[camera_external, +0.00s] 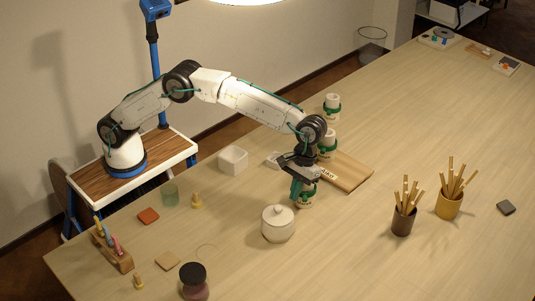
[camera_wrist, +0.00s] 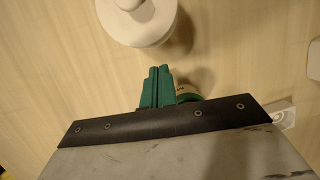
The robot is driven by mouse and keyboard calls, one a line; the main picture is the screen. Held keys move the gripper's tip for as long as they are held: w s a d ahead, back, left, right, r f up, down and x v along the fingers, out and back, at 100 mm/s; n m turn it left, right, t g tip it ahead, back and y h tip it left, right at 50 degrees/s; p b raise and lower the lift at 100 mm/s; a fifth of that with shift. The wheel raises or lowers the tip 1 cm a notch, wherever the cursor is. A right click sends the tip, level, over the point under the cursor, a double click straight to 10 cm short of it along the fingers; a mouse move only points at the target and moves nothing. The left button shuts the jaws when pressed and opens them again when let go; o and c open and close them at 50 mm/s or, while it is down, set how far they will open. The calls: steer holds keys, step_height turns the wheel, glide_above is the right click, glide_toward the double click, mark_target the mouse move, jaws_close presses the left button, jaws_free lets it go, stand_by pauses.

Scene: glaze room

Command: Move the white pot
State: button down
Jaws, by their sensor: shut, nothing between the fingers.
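The white pot (camera_external: 278,224) stands upright on the table near the middle of the external view, with a lid and a small round knob. It also shows at the top of the wrist view (camera_wrist: 138,22), partly cut off by the frame edge. My gripper (camera_external: 303,196) is just behind and to the right of the pot in the external view. In the wrist view its green fingers (camera_wrist: 157,72) are together and empty, pointing toward the pot, with a visible gap between them and it.
A wooden board (camera_external: 347,172) and white jars with green bands (camera_external: 332,107) are behind my gripper. Brown (camera_external: 403,222) and yellow (camera_external: 449,205) cups with sticks stand right.

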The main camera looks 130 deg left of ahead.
mark_target(289, 214)
steer(key=x, duration=0.8)
steer(key=shift+d+f, duration=0.1)
steer(key=shift+f, duration=0.1)
steer(key=d, duration=2)
steer(key=shift+d, duration=0.2)
